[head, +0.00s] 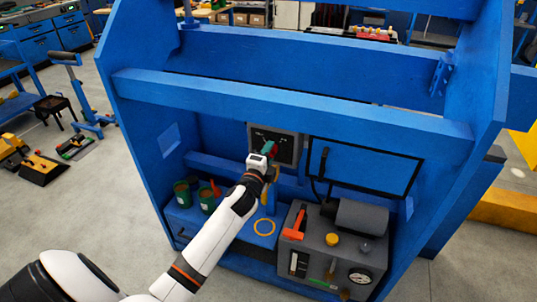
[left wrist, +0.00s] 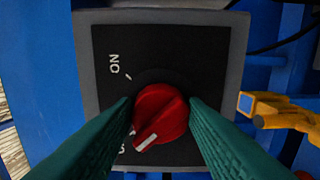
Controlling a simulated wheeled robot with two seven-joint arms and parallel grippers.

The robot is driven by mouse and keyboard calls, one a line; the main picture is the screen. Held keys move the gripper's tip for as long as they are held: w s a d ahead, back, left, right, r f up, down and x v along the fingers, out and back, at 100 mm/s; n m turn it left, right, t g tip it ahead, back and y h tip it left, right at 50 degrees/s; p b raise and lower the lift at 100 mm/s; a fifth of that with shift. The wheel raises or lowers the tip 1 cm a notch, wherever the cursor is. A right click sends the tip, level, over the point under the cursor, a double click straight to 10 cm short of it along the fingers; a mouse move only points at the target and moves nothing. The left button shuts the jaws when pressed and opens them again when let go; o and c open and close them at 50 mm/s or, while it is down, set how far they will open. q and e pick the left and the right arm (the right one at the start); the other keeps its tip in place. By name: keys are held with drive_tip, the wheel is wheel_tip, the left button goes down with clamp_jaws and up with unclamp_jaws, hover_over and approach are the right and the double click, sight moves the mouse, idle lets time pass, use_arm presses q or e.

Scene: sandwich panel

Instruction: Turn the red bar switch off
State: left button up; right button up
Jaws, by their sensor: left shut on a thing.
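The red bar switch (left wrist: 162,112) is a round red knob with a raised bar on a black plate (left wrist: 205,55) in a grey frame. Its white mark points down and left, towards a label mostly hidden behind a green finger. The "ON" label is above left, away from the mark. My left gripper (head: 269,149) reaches the switch box (head: 290,146) on the blue panel. Its green fingers sit on both sides of the knob in the left wrist view and are shut on it. In the head view the gripper mostly hides the knob. My right gripper is not in view.
The blue frame's crossbeam (head: 290,107) runs above my gripper. A grey machine (head: 325,260) with an orange-red lever (head: 299,222) and a gauge stands at lower right. Green cans (head: 182,193) and a yellow ring (head: 264,227) are on the shelf below. A black-edged panel (head: 362,168) is to the right.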

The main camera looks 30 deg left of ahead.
use_arm(q)
drive_tip(key=o, duration=1)
drive_tip(key=shift+c, duration=0.2)
drive_tip(key=shift+s, duration=0.1)
drive_tip(key=b+v, duration=0.1)
drive_tip(key=v, duration=1.1)
